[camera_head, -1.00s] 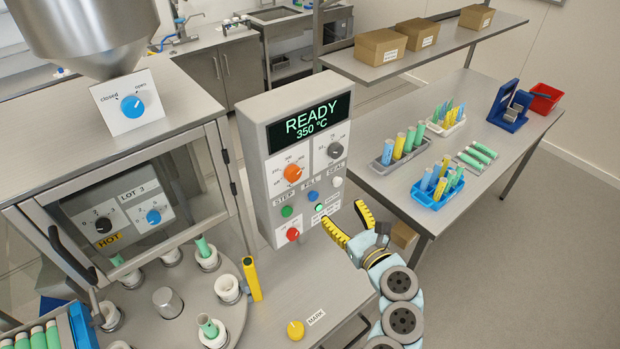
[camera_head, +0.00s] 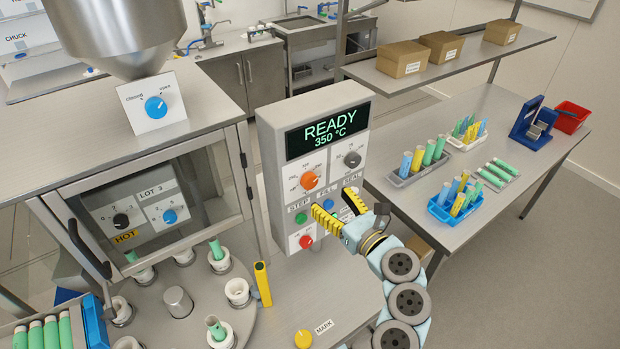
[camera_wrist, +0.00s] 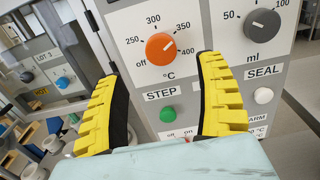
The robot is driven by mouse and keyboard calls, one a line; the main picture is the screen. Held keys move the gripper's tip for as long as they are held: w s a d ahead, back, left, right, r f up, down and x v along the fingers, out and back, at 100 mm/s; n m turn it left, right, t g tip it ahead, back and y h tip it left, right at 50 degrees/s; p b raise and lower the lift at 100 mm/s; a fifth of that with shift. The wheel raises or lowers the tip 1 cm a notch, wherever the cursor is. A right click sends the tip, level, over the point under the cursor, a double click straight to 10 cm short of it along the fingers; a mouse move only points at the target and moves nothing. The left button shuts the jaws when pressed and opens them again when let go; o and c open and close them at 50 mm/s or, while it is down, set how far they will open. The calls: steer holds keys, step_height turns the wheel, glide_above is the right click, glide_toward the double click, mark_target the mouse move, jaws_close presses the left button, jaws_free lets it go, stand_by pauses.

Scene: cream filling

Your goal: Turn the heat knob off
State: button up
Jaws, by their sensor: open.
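The heat knob is the orange dial (camera_head: 310,180) on the control panel (camera_head: 268,160), under a display reading READY 350 °C. In the wrist view the orange knob (camera_wrist: 161,47) has a scale from off to 400 °C, and its white mark points to the upper right, near 350. My gripper (camera_head: 337,206) is in front of the panel, below and right of the orange knob. In the wrist view my gripper (camera_wrist: 160,105) has its yellow fingers spread wide, with the knob showing between and beyond them. Nothing is between the fingers, and they look apart from the knob.
A grey ml knob (camera_wrist: 260,25), a green STEP button (camera_wrist: 167,114) and a white SEAL button (camera_wrist: 263,95) are close by on the panel. A red knob (camera_head: 306,241) sits lower. A yellow upright piece (camera_head: 262,284) stands beside the turntable, left of the panel.

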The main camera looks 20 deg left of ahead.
mark_target(312, 182)
steer(key=x, duration=0.9)
steer(key=shift+p, duration=0.4)
steer(key=shift+c, duration=0.2)
steer(key=c, duration=1.1)
